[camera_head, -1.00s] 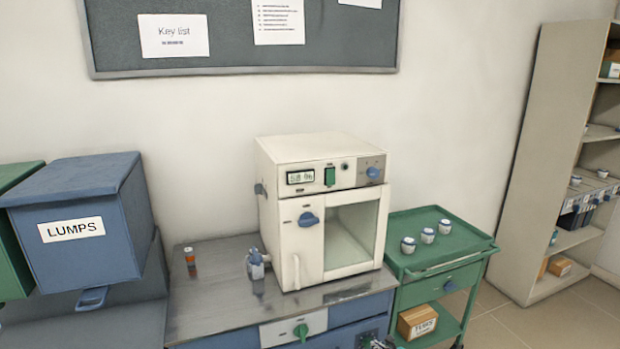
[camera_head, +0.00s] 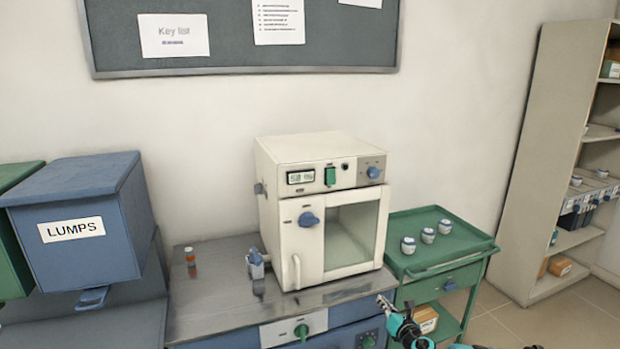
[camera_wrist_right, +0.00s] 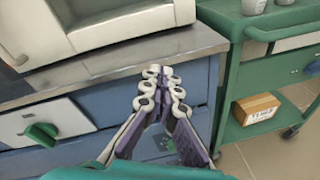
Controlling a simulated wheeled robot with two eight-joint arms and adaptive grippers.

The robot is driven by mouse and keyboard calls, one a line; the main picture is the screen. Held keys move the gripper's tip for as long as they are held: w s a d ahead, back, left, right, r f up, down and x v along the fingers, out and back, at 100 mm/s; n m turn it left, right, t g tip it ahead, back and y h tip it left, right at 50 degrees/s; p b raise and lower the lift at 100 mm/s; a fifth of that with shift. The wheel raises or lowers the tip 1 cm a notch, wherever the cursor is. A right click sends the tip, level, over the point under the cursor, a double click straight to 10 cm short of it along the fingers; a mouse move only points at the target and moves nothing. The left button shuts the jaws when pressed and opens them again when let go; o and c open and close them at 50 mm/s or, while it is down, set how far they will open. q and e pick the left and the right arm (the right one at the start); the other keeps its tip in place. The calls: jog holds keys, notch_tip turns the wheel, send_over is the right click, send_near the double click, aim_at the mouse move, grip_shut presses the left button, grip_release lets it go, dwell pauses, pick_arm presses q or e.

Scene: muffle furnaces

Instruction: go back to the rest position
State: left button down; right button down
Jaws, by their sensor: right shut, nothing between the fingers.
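My right gripper (camera_head: 383,300) shows at the bottom of the head view, in front of the bench's right end and the green cart. In the right wrist view the fingers of the right gripper (camera_wrist_right: 161,73) are together and hold nothing. They point toward the bench edge, below the white furnace (camera_wrist_right: 90,22). My left gripper is not in the head view.
The white furnace (camera_head: 300,225) stands on the metal bench (camera_head: 215,300). The green cart (camera_head: 425,262) carries several small jars, with a cardboard box (camera_wrist_right: 256,108) on its lower shelf. A blue LUMPS bin (camera_head: 75,245) is at left, a shelf unit (camera_head: 545,160) at right.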

jog(key=s+d+r+m+t+h, duration=0.1)
jog(key=s+r+m+h, duration=0.1)
jog(key=r+m, duration=0.5)
jog(key=s+d+r+m+t+h, duration=0.1)
jog(key=s+r+m+t+h, duration=0.1)
jog(key=r, duration=0.9)
jog(key=s+d+r+m+g+h, duration=0.3)
jog(key=s+r+m+h, duration=0.3)
jog(key=s+m, duration=0.6)
jog(key=s+a+f+m+g+y, duration=0.2)
jog(key=s+a+f+m+g, duration=0.1)
jog(key=s, duration=0.7)
jog(key=s+a+f+m+g+y, duration=0.2)
jog(key=s+a+f+m, duration=0.2)
jog(key=s, duration=0.6)
jog(key=s+a+f+m+g+y, duration=0.2)
jog(key=s+a+f+m+g, duration=0.1)
jog(key=s, duration=0.7)
notch_tip(320, 180, down, 3)
jog(key=a+m, duration=0.1)
jog(key=m, duration=0.1)
jog(key=shift+s+a+f+m+g, duration=0.2)
jog(key=shift+s+a+m+g, duration=0.1)
jog(key=shift+s+a+m, duration=0.1)
jog(key=shift+w, duration=0.1)
